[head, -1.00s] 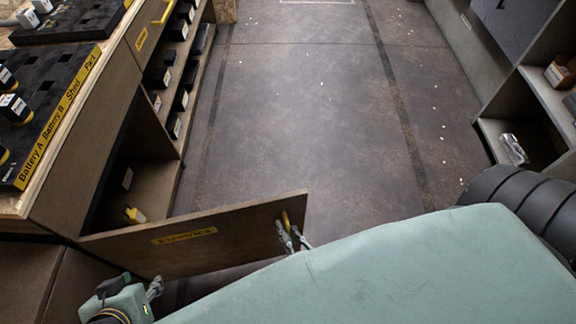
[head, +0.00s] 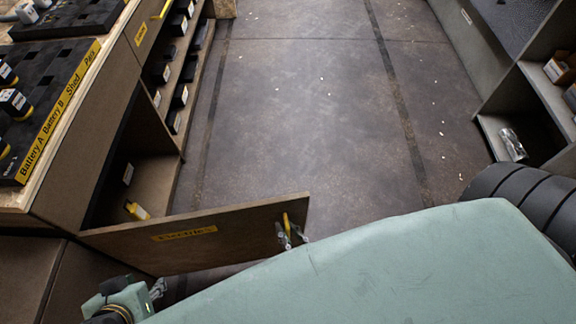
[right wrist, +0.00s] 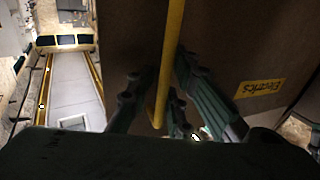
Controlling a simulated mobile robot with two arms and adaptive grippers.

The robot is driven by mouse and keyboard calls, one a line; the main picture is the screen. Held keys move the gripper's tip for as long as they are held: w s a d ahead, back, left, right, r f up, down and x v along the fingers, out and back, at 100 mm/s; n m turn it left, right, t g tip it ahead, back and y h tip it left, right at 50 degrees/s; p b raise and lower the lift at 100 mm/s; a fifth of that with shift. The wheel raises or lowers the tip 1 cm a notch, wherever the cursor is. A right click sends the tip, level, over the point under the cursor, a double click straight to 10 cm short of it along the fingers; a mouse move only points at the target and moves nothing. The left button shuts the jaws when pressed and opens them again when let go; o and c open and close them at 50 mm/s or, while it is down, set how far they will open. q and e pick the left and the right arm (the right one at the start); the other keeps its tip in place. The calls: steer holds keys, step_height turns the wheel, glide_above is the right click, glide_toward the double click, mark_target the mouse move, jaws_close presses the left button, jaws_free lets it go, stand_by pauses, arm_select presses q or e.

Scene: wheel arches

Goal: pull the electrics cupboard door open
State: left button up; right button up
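The electrics cupboard door (head: 240,233), brown with a yellow label, stands swung out from the cupboard at left in the head view. Its yellow bar handle (head: 286,223) is near the free end. My right gripper (head: 289,233) is at the handle; in the right wrist view its fingers (right wrist: 166,68) lie on both sides of the yellow handle (right wrist: 173,30) and appear closed on it. My arm hides the rest of it. My left gripper (head: 157,289) is low at left, below the door and apart from it; its finger spread is unclear.
The open cupboard (head: 155,185) holds a small yellow-and-white item (head: 137,210). A worktop with a black battery tray (head: 45,75) is at left. The floor (head: 300,110) between is clear.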

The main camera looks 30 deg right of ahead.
steer(key=s, duration=1.2)
steer(key=shift+d, duration=0.35)
